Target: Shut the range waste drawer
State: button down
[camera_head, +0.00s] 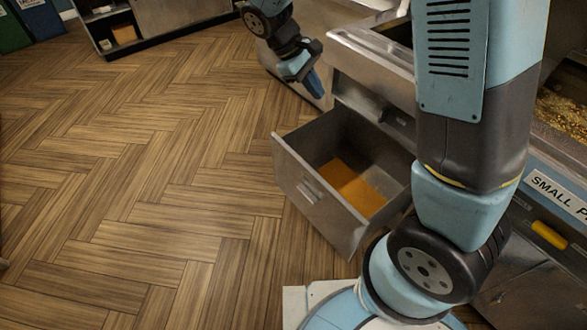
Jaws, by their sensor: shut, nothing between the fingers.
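The range waste drawer (318,196) stands pulled out from the metal range, low over the floor. Its grey front panel faces left toward the open floor and has a small handle (306,183). An orange-brown layer covers part of the drawer's bottom. My gripper (316,88) hangs beyond the drawer, near the range front, pointing down. Its fingers look closed together and hold nothing. It is apart from the drawer. My own arm hides the drawer's right end and part of the range.
The range (372,55) has a metal ledge above the drawer. At right is a label (558,190) beginning "SMALL", with a yellow handle (549,235) below. A shelf unit (110,25) and bins (40,18) stand at the back left. The wooden floor on the left is clear.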

jog(key=a+f+n+t+h, duration=0.1)
jog(key=a+f+n+h, duration=0.2)
jog(key=a+f, duration=0.35)
jog(key=a+f+n+t+h, duration=0.1)
jog(key=a+f+n+h, duration=0.2)
jog(key=f, duration=0.6)
jog(key=n+t+h, duration=0.2)
jog(key=n+t, duration=0.7)
jog(key=t, duration=0.1)
send_near(300, 164)
jog(key=x, duration=0.6)
jog(key=shift+w+d+r, duration=0.1)
jog(key=shift+d, duration=0.35)
jog(key=shift+w, duration=0.1)
